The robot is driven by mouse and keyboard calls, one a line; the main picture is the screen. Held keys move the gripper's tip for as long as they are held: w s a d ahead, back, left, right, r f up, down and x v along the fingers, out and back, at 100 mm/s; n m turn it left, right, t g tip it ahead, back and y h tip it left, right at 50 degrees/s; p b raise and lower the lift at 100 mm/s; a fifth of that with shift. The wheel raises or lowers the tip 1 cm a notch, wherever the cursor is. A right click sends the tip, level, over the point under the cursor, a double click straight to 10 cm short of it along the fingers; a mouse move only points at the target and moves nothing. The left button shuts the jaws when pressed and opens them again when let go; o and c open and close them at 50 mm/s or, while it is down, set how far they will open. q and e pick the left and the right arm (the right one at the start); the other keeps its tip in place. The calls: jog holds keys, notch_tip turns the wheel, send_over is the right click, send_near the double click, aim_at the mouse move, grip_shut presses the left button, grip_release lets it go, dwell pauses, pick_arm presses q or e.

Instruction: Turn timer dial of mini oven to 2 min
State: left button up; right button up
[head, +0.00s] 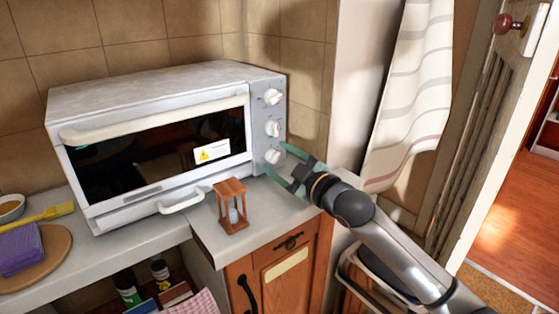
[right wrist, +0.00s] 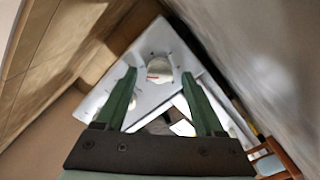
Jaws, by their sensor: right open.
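The white mini oven (head: 160,88) stands on the counter with its door shut. Three white dials run down its right front panel: a top dial (head: 271,96), a middle dial (head: 272,128) and a bottom dial (head: 272,156). Their markings are too small to read. My right gripper (head: 275,156) is open, with its green fingertips above and below the bottom dial. In the right wrist view a round white dial (right wrist: 160,68) with a small red mark lies between and just beyond the open fingers (right wrist: 159,75); I cannot tell whether they touch it. My left gripper is not in view.
A wooden hourglass-like timer (head: 231,206) stands on the counter before the oven. A striped curtain (head: 408,90) hangs at the right.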

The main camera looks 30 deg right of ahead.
grip_shut()
dwell(0.7)
